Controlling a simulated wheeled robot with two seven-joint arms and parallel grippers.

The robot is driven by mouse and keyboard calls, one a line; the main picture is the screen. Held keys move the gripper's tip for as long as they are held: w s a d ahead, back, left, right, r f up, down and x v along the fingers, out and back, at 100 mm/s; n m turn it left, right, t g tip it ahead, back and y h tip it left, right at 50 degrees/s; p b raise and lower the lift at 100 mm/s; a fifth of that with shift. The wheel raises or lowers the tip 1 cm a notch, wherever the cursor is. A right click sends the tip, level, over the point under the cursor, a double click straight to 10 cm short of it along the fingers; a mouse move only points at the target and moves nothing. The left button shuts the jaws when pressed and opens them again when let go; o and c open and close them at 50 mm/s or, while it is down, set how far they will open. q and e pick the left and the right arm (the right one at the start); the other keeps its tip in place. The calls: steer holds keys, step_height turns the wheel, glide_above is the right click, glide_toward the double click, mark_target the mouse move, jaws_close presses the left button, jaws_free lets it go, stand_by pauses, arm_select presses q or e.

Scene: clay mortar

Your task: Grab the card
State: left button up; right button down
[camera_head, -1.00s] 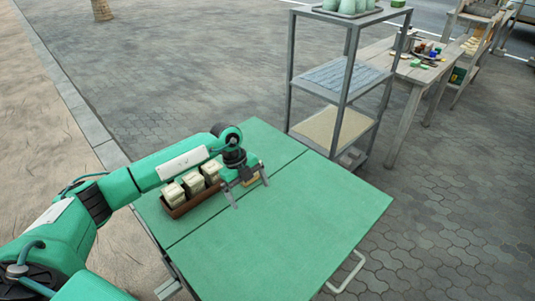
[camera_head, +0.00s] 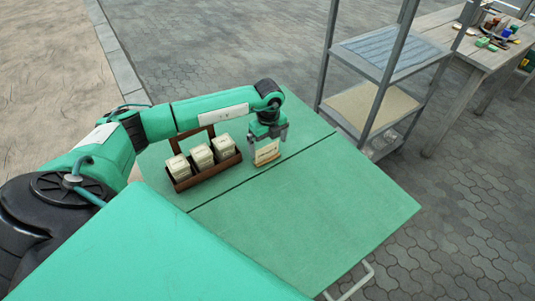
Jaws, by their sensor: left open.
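The card (camera_head: 267,153) is a small cream piece with faint dark print, standing tilted in a low wooden holder on the green table (camera_head: 310,205). My left gripper (camera_head: 267,140) points down right over the card, with its fingers at the card's top and sides. The jaws are open, and I cannot tell whether they touch the card. My right gripper does not show.
A brown wooden caddy (camera_head: 207,176) with a handle holds three cream boxes (camera_head: 202,156) just left of the card. A metal shelf rack (camera_head: 375,100) stands behind the table's right side. A wooden workbench (camera_head: 480,60) with small items stands farther right. The table's front right is clear.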

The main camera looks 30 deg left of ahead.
mark_target(267, 158)
arm_select(q)
steer(key=shift+f, duration=0.6)
steer(key=f, duration=0.3)
steer(key=shift+a+f+p, duration=0.25)
steer(key=shift+f+p, duration=0.05)
steer(key=shift+p, duration=0.05)
steer(key=shift+f, duration=0.5)
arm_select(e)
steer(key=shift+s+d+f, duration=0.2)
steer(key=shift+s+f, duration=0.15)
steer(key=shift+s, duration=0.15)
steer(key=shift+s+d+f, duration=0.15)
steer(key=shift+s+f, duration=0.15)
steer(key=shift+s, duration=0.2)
arm_select(q)
steer(key=c, duration=0.7)
steer(key=shift+r, duration=0.1)
steer(key=shift+c, duration=0.2)
